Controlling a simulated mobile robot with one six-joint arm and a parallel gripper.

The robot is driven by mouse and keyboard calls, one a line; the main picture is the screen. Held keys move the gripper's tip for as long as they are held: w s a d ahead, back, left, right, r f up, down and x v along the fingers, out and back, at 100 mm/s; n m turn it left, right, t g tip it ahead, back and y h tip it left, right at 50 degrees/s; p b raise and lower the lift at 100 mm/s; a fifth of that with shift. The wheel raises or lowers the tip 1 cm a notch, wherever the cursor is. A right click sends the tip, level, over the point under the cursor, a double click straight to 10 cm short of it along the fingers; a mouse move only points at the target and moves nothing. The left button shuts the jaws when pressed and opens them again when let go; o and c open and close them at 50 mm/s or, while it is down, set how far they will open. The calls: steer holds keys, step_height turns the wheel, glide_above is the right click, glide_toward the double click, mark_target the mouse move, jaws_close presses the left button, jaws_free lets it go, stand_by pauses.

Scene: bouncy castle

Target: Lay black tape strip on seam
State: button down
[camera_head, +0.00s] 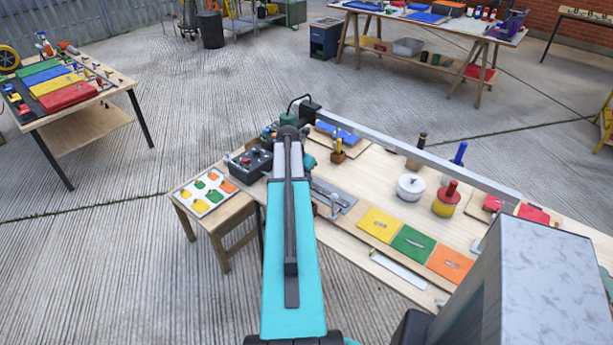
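Yellow (380,224), green (413,243) and orange (450,263) fabric panels lie in a row on the near side of the workbench (370,185). Each carries a small pale slit-like mark; I cannot tell which is the seam. I cannot make out a black tape strip. My teal arm reaches forward from the bottom, past the bench's left part. Its end is hidden behind my own links, so my gripper's fingers do not show.
A white round pot (410,187), a yellow pot with a red top (446,201) and a blue-handled tool (458,157) stand on the bench. A grey rail runs along its far edge. A small table (224,222) with a patterned card (207,190) adjoins it left.

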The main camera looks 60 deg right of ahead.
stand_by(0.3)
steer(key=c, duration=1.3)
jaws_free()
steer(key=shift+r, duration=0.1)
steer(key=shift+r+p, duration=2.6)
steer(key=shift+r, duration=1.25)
